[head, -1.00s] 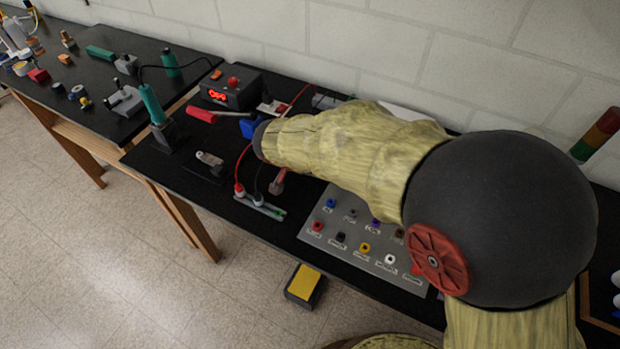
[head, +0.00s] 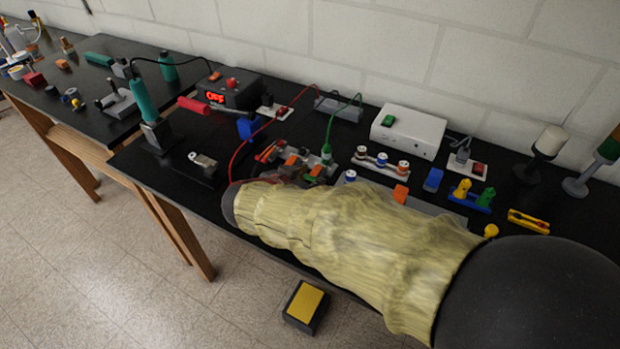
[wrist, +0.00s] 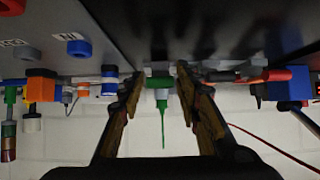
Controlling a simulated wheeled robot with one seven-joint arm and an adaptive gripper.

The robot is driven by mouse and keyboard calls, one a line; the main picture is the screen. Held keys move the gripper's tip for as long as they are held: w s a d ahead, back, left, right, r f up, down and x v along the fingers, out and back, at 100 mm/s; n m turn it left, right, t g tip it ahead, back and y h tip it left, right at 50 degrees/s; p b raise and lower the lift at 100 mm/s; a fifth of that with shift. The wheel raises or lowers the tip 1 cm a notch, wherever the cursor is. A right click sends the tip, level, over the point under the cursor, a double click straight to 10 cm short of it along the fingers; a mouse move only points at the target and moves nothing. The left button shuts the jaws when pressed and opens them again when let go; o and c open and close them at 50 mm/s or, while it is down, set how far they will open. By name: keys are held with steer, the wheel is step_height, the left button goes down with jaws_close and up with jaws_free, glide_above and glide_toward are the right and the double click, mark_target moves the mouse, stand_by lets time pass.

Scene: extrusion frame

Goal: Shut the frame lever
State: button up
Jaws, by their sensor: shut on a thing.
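I cannot single out the frame lever with certainty. In the head view, a cluster of grey parts with orange ends (head: 290,160) sits just behind my arm, partly covered by it. A green plug (wrist: 161,81) with a green cable shows in line with this gap. It also stands behind my arm in the head view (head: 326,153).
A red cable (head: 236,160) loops left of the cluster, and a green cable (head: 331,122) rises behind it. A white box (head: 408,131) stands at the back. A soldering iron in its stand (head: 150,115) is at left. A yellow-topped pedal (head: 305,306) lies on the floor.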

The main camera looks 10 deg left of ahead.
steer(key=shift+f+t, duration=0.2)
steer(key=shift+t, duration=0.4)
steer(key=o, duration=1.2)
steer(key=shift+s+a, duration=0.1)
steer(key=v, duration=1.2)
steer(key=shift+a, duration=0.15)
